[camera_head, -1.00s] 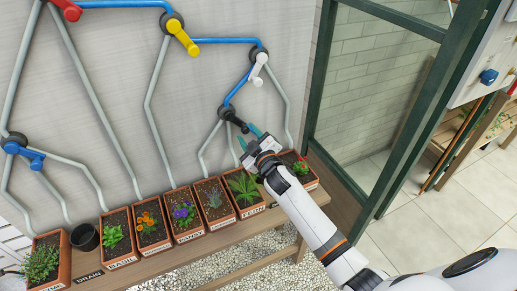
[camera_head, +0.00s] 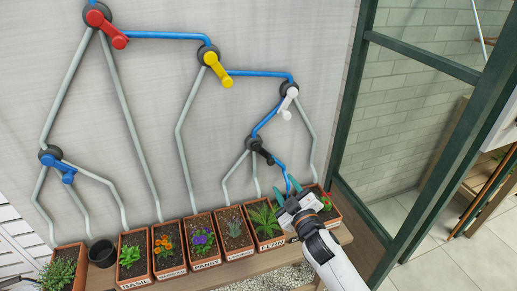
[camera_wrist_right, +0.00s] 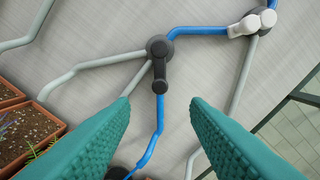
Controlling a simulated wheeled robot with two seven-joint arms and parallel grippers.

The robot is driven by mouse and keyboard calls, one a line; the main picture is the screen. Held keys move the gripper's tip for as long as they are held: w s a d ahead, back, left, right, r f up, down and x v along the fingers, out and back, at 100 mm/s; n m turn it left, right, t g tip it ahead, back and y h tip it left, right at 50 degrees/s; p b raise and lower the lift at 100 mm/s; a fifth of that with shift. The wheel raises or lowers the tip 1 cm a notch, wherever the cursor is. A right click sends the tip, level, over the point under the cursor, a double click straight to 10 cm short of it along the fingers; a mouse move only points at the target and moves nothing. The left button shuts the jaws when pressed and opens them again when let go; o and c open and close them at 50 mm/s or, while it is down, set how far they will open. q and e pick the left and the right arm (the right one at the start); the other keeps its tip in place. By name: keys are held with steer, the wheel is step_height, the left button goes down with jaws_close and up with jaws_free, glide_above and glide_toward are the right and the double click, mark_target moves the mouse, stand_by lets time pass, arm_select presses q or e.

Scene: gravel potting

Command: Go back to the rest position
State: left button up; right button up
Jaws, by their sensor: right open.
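My right gripper (camera_head: 284,188) is open and empty in the head view, in front of the right end of the planter row and below the black valve (camera_head: 259,149). In the right wrist view its two green fingers (camera_wrist_right: 160,125) are spread apart, with the black valve (camera_wrist_right: 161,62) seen between and beyond them. The black valve's handle points down along a blue pipe in that view. The white valve (camera_head: 288,101) is above it and also shows in the wrist view (camera_wrist_right: 252,24). My left gripper is in neither view.
Red (camera_head: 107,26), yellow (camera_head: 216,66) and blue (camera_head: 57,163) valves sit on the wall pipes. Several planters, such as the pansy planter (camera_head: 206,263), stand on a wooden bench below. A black pot (camera_head: 102,254) stands at left. A green-framed glass panel (camera_head: 352,110) is at right.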

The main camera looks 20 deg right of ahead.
steer(key=s+a+f+m+g, duration=0.1)
steer(key=s+f+m+g, duration=0.3)
steer(key=s, duration=0.6)
steer(key=s+a+f+g, duration=0.1)
steer(key=s+f+g, duration=0.2)
steer(key=s+g, duration=0.55)
steer(key=s+a+f+m+g, duration=0.1)
steer(key=s+f+m+g, duration=0.15)
steer(key=s, duration=1.05)
step_height(320, 180, down, 28)
steer(key=s, duration=0.1)
steer(key=s+d+f+g, duration=0.2)
steer(key=s+f, duration=1.3)
steer(key=s, duration=0.1)
steer(key=shift+d+f+h, duration=0.15)
steer(key=shift+d+h, duration=0.15)
steer(key=shift+n, duration=0.25)
